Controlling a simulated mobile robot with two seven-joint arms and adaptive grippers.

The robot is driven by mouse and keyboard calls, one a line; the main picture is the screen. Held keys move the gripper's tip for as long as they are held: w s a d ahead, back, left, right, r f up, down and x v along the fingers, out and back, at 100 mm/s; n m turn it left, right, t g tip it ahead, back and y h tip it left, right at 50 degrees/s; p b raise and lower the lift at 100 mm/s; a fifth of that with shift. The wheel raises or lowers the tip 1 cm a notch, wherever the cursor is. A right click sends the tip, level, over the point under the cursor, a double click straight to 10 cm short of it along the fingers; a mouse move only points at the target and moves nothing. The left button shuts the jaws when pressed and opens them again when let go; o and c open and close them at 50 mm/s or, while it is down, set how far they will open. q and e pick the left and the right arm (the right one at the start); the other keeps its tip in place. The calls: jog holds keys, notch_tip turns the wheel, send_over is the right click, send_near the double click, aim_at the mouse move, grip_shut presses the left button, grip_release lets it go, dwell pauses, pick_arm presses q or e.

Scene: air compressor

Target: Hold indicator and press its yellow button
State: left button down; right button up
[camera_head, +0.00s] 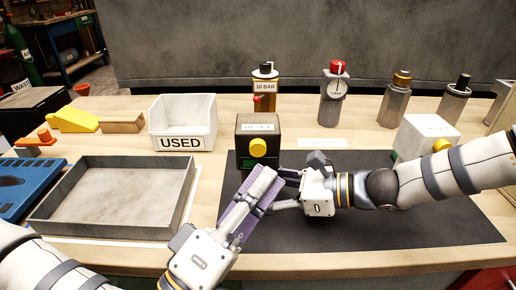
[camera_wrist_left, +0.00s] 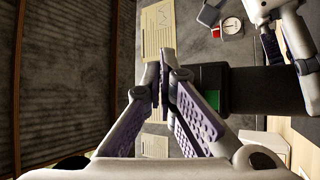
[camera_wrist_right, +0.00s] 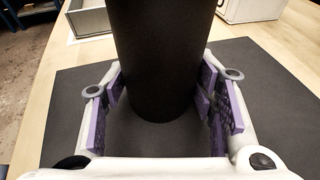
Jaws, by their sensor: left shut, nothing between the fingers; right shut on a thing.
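The indicator (camera_head: 243,149) is a dark box with a yellow button (camera_head: 258,147) on its front and a pale label above. A green patch shows low on it. In the left wrist view its dark body (camera_wrist_left: 245,92) and green patch show. My right gripper (camera_head: 281,188) is shut on the indicator; in the right wrist view its dark body (camera_wrist_right: 160,55) stands between the purple finger pads. My left gripper (camera_head: 268,173) is shut and empty, its tips just in front of and below the button. Its fingers hide the indicator's lower part. I cannot tell whether they touch it.
A grey tray (camera_head: 50,213) and a white "USED" bin (camera_head: 183,118) are on the left. A white box with a yellow button (camera_head: 428,135) stands at right. Gauges and valves (camera_head: 336,100) line the back. The dark mat (camera_head: 400,228) has free room at the front.

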pick_arm(q)
jog(key=s, duration=0.2)
jog(key=shift+s, duration=0.4)
dwell(0.3)
pick_arm(e)
jog(key=o, duration=1.1)
